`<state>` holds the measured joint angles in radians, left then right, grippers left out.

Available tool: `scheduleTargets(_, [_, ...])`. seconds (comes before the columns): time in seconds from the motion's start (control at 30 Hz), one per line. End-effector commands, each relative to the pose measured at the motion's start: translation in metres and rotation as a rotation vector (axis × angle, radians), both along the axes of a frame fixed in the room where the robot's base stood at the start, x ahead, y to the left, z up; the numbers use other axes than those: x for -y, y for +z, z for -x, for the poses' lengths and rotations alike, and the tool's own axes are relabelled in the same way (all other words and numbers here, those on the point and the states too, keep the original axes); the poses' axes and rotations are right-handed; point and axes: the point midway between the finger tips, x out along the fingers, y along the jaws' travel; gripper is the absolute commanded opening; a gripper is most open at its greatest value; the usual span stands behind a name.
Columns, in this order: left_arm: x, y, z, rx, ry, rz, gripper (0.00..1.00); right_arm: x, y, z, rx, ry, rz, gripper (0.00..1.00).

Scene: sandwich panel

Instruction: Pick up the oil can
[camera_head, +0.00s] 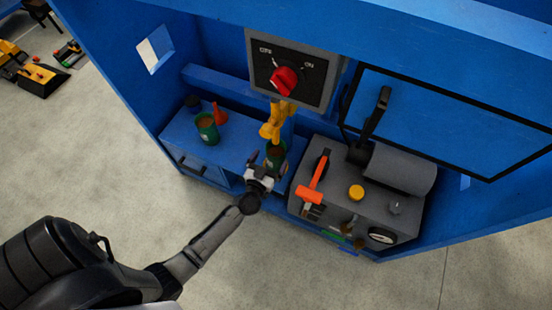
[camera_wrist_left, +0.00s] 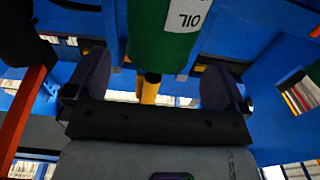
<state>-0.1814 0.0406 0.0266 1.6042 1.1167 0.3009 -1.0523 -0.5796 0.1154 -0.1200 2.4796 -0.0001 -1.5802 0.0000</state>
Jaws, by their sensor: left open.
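A green can labelled OIL (camera_wrist_left: 165,30) shows in the left wrist view, its label upside down there. In the head view the green can (camera_head: 276,152) stands at the right end of the blue shelf, partly hidden by my left gripper. My left gripper (camera_head: 262,174) is open, at the near side of this can. In the left wrist view the two dark fingers (camera_wrist_left: 155,72) are on either side of the can with gaps showing; I see no grip on it. My right gripper is not in view.
A grey machine (camera_head: 345,205) with an orange hammer (camera_head: 313,180) is close on the right.

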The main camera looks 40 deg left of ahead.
Motion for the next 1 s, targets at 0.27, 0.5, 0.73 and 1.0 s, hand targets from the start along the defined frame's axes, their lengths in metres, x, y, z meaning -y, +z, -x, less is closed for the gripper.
scheduleTargets(0.27, [-0.006, 0.0, -0.024, 0.003, 0.001, 0.003, 1.0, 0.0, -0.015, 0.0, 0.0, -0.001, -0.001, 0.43])
scheduleTargets(0.5, [-0.013, 0.003, -0.048, 0.0, 0.0, 0.001, 1.0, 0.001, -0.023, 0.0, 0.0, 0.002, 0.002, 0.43])
scheduleTargets(0.73, [-0.014, 0.004, -0.052, -0.001, -0.001, 0.0, 1.0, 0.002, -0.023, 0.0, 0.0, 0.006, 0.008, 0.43])
scheduleTargets(1.0, [-0.014, 0.004, -0.051, -0.001, -0.001, 0.0, 0.84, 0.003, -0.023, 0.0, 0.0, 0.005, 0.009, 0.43])
